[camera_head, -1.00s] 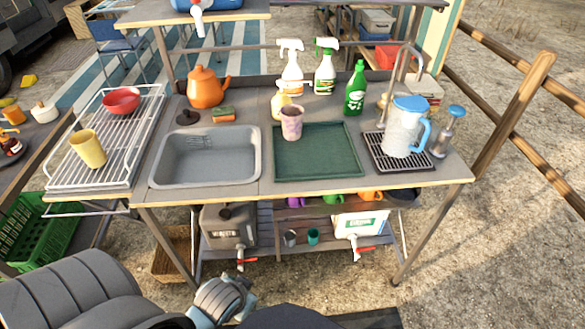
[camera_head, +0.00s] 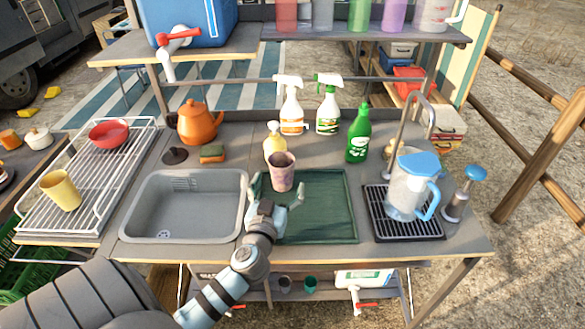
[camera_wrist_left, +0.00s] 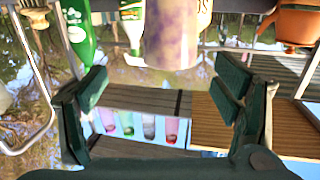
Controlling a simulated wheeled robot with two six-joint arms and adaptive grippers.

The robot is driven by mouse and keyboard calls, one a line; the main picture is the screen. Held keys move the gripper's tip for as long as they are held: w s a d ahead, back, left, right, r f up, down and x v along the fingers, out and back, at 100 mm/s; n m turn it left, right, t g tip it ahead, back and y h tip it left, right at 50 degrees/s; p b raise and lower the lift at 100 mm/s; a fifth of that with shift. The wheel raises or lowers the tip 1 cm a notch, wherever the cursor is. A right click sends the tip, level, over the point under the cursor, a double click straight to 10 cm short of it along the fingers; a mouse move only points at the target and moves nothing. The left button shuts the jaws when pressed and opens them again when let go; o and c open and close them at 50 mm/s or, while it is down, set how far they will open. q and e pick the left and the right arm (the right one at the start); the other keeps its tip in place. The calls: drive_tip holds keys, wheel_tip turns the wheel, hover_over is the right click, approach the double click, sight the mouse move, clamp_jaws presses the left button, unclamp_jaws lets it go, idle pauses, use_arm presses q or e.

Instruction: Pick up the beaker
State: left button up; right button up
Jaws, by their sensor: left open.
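The beaker, a speckled pink-purple cup (camera_head: 281,171), stands upright at the back of the green draining mat (camera_head: 330,215). My left gripper (camera_head: 277,193) is open and empty, just in front of the beaker, its fingers pointing at it. In the left wrist view, which looks upside down, the beaker (camera_wrist_left: 178,32) is cut off by the top edge. It lies beyond the gap between the two dark green fingers (camera_wrist_left: 163,88), and I see no contact. My right gripper is not in view.
A yellow soap bottle (camera_head: 274,140) stands close behind the beaker, with spray bottles (camera_head: 291,112) further back. The sink (camera_head: 185,205) is left of the mat. A blue-lidded jug (camera_head: 406,190) stands on a drip tray at right, beside the tap.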

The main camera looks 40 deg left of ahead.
sight(285, 157)
use_arm(q)
drive_tip(key=a, duration=0.1)
drive_tip(key=w+a, duration=0.1)
drive_tip(key=a+r, duration=0.1)
drive_tip(key=shift+w+a, duration=0.1)
drive_tip(key=shift+w, duration=0.2)
drive_tip(key=x, duration=0.4)
drive_tip(key=d+f+x, duration=0.1)
drive_tip(key=x, duration=0.1)
drive_tip(key=shift+w+a+f, duration=0.1)
drive_tip(key=shift+w, duration=0.3)
drive_tip(key=shift+w+a, duration=0.1)
drive_tip(key=shift+w, duration=0.15)
drive_tip(key=shift+s+r, duration=0.2)
drive_tip(key=shift+s, duration=0.3)
drive_tip(key=shift+c, duration=1.4)
drive_tip(key=c, duration=0.7)
drive_tip(key=shift+c, duration=0.9)
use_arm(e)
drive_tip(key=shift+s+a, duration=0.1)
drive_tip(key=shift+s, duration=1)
